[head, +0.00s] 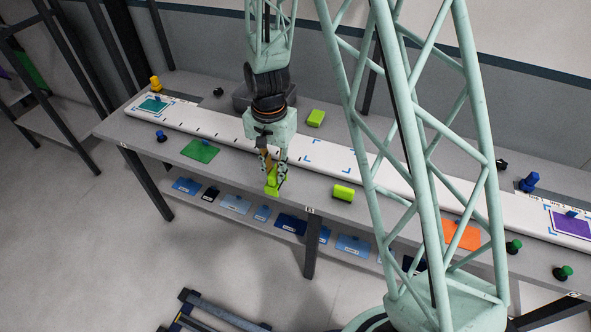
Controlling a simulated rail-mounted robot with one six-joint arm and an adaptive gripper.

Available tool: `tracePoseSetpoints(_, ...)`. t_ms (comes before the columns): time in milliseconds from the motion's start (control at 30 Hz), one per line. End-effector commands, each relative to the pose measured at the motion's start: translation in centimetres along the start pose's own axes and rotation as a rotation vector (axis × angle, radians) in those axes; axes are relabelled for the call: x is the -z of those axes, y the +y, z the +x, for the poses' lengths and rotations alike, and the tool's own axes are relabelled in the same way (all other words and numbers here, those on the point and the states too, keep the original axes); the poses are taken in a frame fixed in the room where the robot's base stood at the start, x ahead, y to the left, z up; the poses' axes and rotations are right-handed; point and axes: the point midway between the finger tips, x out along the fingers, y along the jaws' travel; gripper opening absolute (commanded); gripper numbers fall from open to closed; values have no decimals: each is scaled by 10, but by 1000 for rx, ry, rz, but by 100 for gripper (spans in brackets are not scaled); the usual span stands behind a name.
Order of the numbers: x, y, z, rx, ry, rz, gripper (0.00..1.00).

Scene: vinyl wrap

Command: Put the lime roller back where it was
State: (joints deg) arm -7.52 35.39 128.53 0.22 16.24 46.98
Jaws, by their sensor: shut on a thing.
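My gripper (272,170) points down near the front edge of the long grey table (225,165), left of its middle. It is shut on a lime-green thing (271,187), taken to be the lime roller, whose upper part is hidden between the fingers. I cannot tell whether its underside touches the table. Two more lime pieces lie apart from it: a rounded block (343,192) to the right near the front edge, and another block (316,118) behind the white strip.
A long white strip (210,124) with blue corner marks runs along the table. A green sheet (200,150) lies to the left, an orange sheet (461,235) to the right. A teal sheet (153,104) and a purple sheet (572,223) lie near the strip's ends. A blue knobbed piece (161,136) stands front left.

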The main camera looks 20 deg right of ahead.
Motion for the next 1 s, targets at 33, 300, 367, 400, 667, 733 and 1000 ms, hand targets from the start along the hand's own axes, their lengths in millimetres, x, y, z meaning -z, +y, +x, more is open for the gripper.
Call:
tracePoseSetpoints(33,6,4,0,0,0,3,6)
tracePoseSetpoints(300,34,22,4,0,0,3,6)
tracePoseSetpoints(367,41,26,4,-1,-1,2,6)
tracePoseSetpoints(400,44,28,4,0,0,2,6)
tracePoseSetpoints(667,60,37,6,0,0,0,6)
tracePoseSetpoints(733,60,38,6,0,0,0,6)
tracePoseSetpoints(1000,60,38,7,0,0,0,6)
